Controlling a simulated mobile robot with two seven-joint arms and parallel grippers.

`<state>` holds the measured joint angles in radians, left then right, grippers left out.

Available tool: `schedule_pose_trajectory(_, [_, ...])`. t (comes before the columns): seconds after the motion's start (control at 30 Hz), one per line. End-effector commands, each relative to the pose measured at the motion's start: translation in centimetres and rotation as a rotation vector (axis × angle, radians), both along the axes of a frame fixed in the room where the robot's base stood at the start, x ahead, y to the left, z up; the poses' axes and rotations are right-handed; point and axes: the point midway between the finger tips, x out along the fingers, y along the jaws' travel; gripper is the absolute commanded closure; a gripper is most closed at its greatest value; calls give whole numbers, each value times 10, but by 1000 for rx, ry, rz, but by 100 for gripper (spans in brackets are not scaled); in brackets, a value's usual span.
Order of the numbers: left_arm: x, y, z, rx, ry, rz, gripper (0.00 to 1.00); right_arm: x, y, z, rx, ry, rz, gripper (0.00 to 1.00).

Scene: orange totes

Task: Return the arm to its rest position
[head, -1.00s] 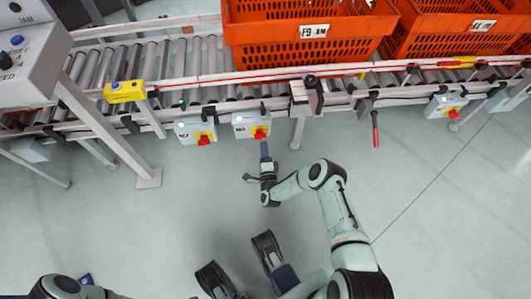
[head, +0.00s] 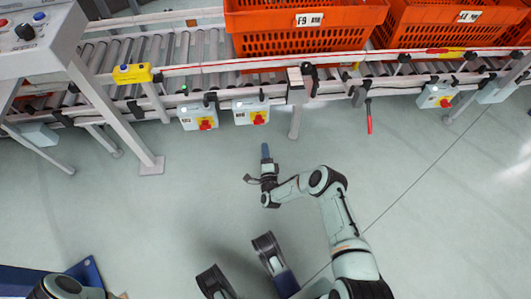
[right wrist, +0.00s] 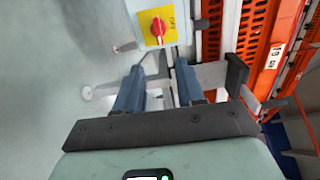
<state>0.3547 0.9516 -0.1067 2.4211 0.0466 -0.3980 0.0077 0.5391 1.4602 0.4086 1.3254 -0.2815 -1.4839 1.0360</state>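My right arm (head: 337,215) reaches forward over the bare floor in the head view. Its gripper (head: 266,152) is in front of the conveyor, below a grey control box (head: 243,116) and apart from it. In the right wrist view the two blue fingers of this gripper (right wrist: 160,72) stand apart with nothing held between them. My left arm (head: 62,286) shows only at the bottom left corner of the head view; its gripper is out of view.
A roller conveyor (head: 203,70) runs across the top, carrying orange totes (head: 307,42) (head: 440,28). Control boxes with red knobs (head: 198,118) hang from its front. A grey console (head: 35,40) stands left. A blue object (head: 85,272) lies bottom left. The middle floor is clear.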

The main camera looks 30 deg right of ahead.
Motion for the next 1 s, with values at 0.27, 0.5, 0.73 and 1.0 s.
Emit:
schedule_pose_trajectory(0.27, [0,0,0,0,0,0,57,0,0,0,0,0,1,62])
schedule_pose_trajectory(0.5, [0,0,0,0,0,0,57,0,0,0,0,1,1,62])
schedule_pose_trajectory(0.73, [0,-1,8,2,-10,-11,57,-3,10,2,-2,62,32,62])
schedule_pose_trajectory(1.0, [14,-3,99,24,-128,-98,57,-55,84,59,-69,544,337,62])
